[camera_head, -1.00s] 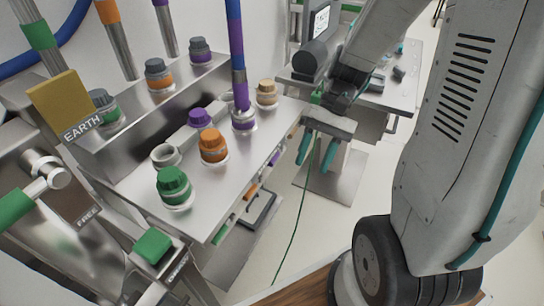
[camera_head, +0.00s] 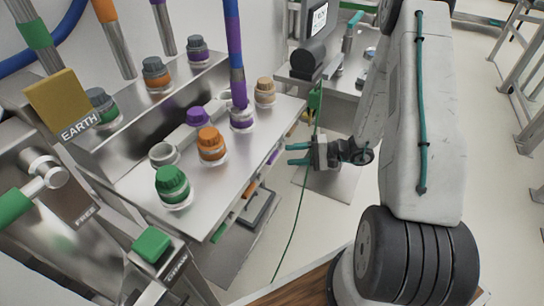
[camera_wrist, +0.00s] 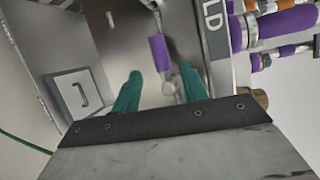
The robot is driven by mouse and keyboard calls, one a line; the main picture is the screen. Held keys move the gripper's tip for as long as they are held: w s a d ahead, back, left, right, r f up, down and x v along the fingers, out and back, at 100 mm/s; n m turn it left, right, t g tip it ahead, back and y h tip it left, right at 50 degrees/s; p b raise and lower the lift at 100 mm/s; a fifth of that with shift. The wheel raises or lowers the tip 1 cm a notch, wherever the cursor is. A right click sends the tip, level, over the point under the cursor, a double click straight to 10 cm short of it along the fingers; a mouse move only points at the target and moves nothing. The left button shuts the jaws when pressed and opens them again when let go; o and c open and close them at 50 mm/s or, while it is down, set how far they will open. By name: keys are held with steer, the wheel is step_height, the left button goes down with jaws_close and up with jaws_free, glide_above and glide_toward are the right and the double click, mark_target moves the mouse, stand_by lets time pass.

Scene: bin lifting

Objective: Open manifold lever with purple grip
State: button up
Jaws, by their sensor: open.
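The lever with the purple grip (camera_head: 274,156) shows small at the front edge of the steel manifold shelf (camera_head: 225,180) in the head view. In the wrist view the purple grip (camera_wrist: 159,52) lies ahead, between the lines of my two green fingers, with its metal stem below it. My gripper (camera_head: 290,154) is open and points left toward the shelf front, apart from the grip. It also shows in the wrist view (camera_wrist: 160,78), with nothing held between its fingers. The exact distance to the grip cannot be told.
Orange (camera_head: 249,188) and green (camera_head: 222,226) grips sit along the same shelf edge. Purple (camera_head: 198,116), orange (camera_head: 211,145) and green (camera_head: 172,184) caps stand on the shelf. A green cable (camera_head: 300,205) runs down to the floor. A lettered plate (camera_wrist: 213,28) lies right of the grip.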

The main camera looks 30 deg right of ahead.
mark_target(272, 156)
steer(key=shift+w+a+n, duration=0.15)
steer(key=shift+a+n, duration=0.1)
steer(key=shift+n, duration=0.15)
steer(key=x, duration=0.7)
steer(key=shift+w+a+f, duration=0.1)
steer(key=shift+a, duration=0.05)
jaws_close()
